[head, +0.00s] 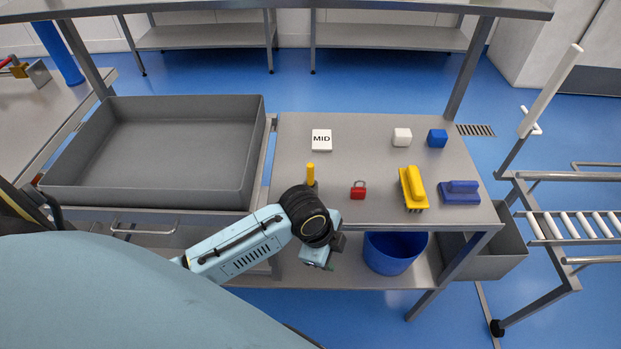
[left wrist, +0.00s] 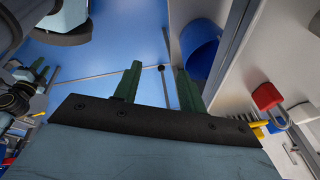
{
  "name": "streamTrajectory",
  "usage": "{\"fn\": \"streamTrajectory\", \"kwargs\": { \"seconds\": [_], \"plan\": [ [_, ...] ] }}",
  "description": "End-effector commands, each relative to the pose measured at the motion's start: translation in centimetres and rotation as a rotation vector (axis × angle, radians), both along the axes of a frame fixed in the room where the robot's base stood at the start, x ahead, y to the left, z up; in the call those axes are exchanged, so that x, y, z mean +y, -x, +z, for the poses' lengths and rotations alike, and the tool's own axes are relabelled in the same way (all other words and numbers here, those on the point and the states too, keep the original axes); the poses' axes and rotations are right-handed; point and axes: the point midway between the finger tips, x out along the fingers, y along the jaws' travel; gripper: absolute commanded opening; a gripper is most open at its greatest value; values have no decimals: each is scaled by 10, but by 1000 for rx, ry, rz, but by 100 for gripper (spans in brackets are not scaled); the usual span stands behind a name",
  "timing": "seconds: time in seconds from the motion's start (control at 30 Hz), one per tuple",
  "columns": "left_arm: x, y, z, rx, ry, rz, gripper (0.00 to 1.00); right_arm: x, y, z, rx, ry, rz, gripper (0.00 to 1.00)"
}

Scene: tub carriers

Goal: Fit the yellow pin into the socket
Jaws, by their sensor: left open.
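The yellow pin (head: 310,172) stands upright on the steel table, left of the red padlock. Its lower end is close behind my left wrist, and a dark piece shows at its foot; I cannot tell whether that is a socket. No other socket is clear. My left gripper (head: 318,262) is open and empty, beyond the table's front edge and nearer me than the pin. In the left wrist view its two green fingers (left wrist: 158,82) are spread with nothing between them. A yellow bit, perhaps the pin (left wrist: 258,124), shows beside the gripper's mount. At that view's left edge is what looks like my right gripper (left wrist: 38,75).
On the table are a red padlock (head: 358,190), a yellow brush (head: 413,188), a blue brush (head: 460,192), a white cube (head: 402,137), a blue cube (head: 437,138) and a MID card (head: 321,140). A grey tub (head: 160,197) stands left. A blue bucket (head: 392,256) is below.

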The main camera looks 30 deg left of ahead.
Motion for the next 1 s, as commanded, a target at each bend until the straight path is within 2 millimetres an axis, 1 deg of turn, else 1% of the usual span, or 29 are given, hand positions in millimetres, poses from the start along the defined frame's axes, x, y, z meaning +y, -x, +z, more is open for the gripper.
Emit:
{"fn": "streamTrajectory", "kwargs": {
  "seconds": [0.03,0.13,0.23,0.37,0.4,0.5,0.6,0.7,0.8,0.87,0.93,1.0],
  "plan": [
    [2,-14,13,-23,-32,-117,41,-1,0,1,0,1,1,36],
    [6,-36,35,-52,-95,-369,41,-3,0,1,0,3,1,36],
    [18,-58,61,-73,-169,-647,41,-3,0,2,1,5,2,36],
    [45,-85,104,-82,-273,-1031,41,-4,1,3,1,5,2,36],
    [55,-92,118,-77,-300,-1142,41,-4,1,4,2,5,2,36],
    [78,-103,151,-62,-345,-1383,41,-4,1,4,2,5,2,36],
    [98,-110,180,-50,-366,-1567,41,-4,2,5,3,5,1,36],
    [114,-114,202,-42,-372,-1699,41,-4,3,5,4,5,1,36],
    [123,-114,214,-36,-370,-1780,41,-4,3,5,6,5,1,36],
    [126,-114,216,-36,-367,-1805,41,-4,3,5,6,5,1,36],
    [127,-114,209,-33,-364,-1820,41,-4,3,5,6,5,1,36],
    [127,-114,197,-33,-364,-1824,41,-4,4,4,6,5,1,36]
  ]
}}
